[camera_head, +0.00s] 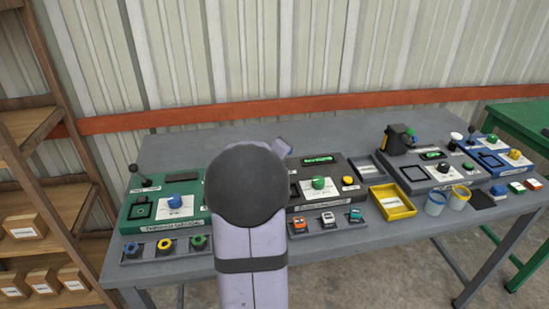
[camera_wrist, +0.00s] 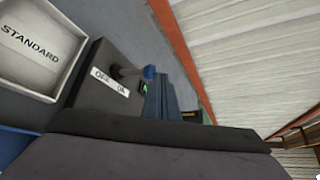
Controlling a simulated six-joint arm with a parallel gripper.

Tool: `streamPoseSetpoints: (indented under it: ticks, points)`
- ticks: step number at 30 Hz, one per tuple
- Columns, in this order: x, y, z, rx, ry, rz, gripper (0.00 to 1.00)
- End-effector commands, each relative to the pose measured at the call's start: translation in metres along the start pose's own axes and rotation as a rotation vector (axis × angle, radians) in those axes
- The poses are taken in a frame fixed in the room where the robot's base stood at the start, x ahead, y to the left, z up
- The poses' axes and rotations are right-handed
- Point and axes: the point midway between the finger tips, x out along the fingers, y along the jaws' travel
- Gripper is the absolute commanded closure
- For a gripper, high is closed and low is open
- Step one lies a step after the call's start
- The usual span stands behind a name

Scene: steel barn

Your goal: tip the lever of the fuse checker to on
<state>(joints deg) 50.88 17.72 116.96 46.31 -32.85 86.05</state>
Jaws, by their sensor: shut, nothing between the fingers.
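In the wrist view a dark box (camera_wrist: 92,98), which I take as the fuse checker, carries a white OFF/ON label (camera_wrist: 110,82). In the head view the dark device with a lit green display (camera_head: 332,172) seems to be the same checker. My arm hides its left part, the lever and most of the gripper.
A tray marked STANDARD (camera_wrist: 68,45) lies beside the box. A ribbed wall with an orange rail (camera_head: 350,102) runs behind.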

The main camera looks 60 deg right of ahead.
Motion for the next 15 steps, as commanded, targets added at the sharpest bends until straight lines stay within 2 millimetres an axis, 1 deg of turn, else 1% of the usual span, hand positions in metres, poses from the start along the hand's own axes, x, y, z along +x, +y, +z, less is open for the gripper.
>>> streamPoseSetpoints:
  ticks: [15]
  points:
    - [-0.087,-0.006,0.002,0.002,-0.005,-0.001,1.0]
